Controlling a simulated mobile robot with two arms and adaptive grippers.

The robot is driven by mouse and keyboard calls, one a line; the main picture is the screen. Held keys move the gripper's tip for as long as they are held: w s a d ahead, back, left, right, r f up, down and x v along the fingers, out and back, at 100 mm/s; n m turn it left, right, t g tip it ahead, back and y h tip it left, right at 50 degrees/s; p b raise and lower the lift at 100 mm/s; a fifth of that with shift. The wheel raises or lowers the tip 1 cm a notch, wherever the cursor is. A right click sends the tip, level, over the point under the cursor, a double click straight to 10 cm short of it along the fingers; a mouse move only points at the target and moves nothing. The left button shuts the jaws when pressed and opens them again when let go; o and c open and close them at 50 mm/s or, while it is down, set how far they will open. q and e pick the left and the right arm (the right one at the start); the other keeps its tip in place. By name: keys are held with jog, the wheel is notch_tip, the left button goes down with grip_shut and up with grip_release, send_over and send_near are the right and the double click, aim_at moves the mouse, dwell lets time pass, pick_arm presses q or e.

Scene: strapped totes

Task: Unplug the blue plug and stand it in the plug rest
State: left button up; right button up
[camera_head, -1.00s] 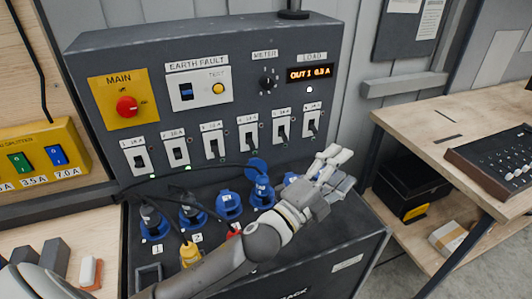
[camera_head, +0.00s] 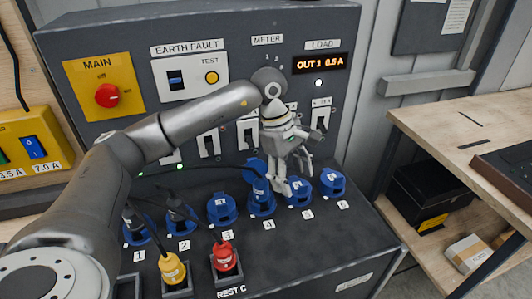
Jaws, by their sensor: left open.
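The blue plug (camera_head: 256,170) stands in the blue-lidded socket 4 (camera_head: 262,208) on the panel's sloping ledge; a black cable runs left from it. My left gripper (camera_head: 291,184) is open and points down, just right of the plug and above sockets 4 and 5. Its fingers look empty; whether one touches the plug I cannot tell. An empty plug rest (camera_head: 127,287) shows at the front left, partly hidden by my arm. A yellow plug (camera_head: 172,268) and a red plug (camera_head: 225,257) stand in the rests beside it. My right gripper is out of view.
Black-cabled plugs stand in sockets 1 (camera_head: 136,232) and 2 (camera_head: 181,222), close to my left arm. Sockets 3 (camera_head: 221,211), 5 (camera_head: 299,194) and 6 (camera_head: 332,183) have blue lids. The upright panel with switches rises behind. A wooden bench (camera_head: 440,120) stands right.

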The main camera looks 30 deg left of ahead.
aim_at(261, 177)
pick_arm(q)
jog(key=a+y, duration=0.1)
jog(key=a, duration=0.2)
jog(key=a+r+y, duration=0.1)
jog(key=a, duration=0.2)
jog(key=a+r+y, duration=0.1)
jog(key=a, duration=0.1)
jog(key=shift+w+a, duration=0.3)
jog(key=shift+a, duration=0.1)
jog(key=shift+a+f, duration=0.1)
jog(key=shift+a, duration=0.1)
notch_tip(261, 177, down, 10)
jog(key=p, duration=0.2)
jog(key=shift+s+f+p, duration=0.1)
jog(key=shift+f+p, duration=0.15)
jog(key=shift+p, duration=0.1)
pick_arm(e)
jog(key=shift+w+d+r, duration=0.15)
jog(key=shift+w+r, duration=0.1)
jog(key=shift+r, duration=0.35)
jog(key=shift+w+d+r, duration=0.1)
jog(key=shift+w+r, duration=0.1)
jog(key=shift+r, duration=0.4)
pick_arm(q)
jog(key=shift+d, duration=0.1)
jog(key=c, duration=1.2)
jog(key=shift+n, duration=1.7)
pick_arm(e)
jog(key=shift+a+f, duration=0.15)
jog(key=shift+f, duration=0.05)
